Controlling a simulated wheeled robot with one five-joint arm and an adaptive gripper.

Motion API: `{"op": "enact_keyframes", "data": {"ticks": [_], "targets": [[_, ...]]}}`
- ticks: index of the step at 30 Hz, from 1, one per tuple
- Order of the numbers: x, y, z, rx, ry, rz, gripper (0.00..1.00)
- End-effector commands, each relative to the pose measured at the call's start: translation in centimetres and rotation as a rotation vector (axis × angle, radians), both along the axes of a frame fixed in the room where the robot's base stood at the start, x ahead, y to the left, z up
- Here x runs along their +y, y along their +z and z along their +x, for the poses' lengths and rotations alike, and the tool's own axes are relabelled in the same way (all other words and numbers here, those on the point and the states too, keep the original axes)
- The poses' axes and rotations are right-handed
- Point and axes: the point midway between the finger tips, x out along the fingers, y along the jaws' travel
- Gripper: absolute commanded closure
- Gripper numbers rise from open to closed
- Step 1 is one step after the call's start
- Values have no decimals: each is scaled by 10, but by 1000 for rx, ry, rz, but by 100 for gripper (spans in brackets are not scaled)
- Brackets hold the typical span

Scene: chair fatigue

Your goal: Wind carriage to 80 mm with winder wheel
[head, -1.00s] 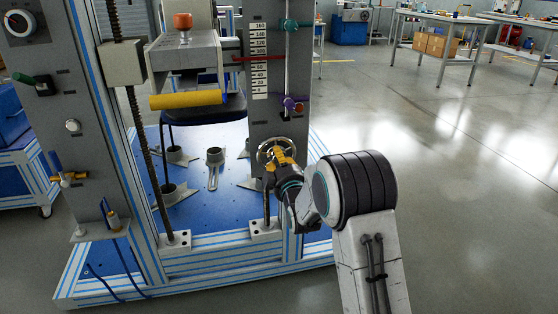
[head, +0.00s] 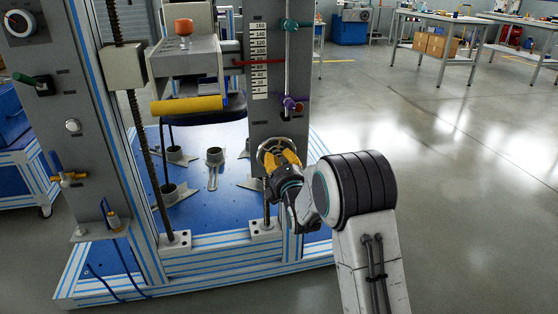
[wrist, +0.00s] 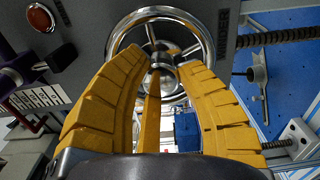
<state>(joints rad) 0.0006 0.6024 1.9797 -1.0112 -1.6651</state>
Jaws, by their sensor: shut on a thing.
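The chromed winder wheel (head: 264,153) is low on the grey right column, with a WINDER label beside it in the wrist view. My gripper (head: 286,160) has yellow fingers, which close on the hub side of the wheel (wrist: 179,22); the exact contact is partly hidden by the fingers.
A purple clamp (head: 293,104) and a teal knob (head: 289,24) are on the right column above the wheel. A threaded screw (head: 136,120) stands at the left. Blue base plate (head: 205,207) lies below. The floor to the right is open.

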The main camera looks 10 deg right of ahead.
Motion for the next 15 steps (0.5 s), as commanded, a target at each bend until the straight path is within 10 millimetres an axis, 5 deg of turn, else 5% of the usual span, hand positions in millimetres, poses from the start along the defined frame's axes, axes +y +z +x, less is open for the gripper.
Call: {"op": "enact_keyframes", "data": {"ticks": [15], "targets": [[1,3,1,-7,0,-456,99]]}}
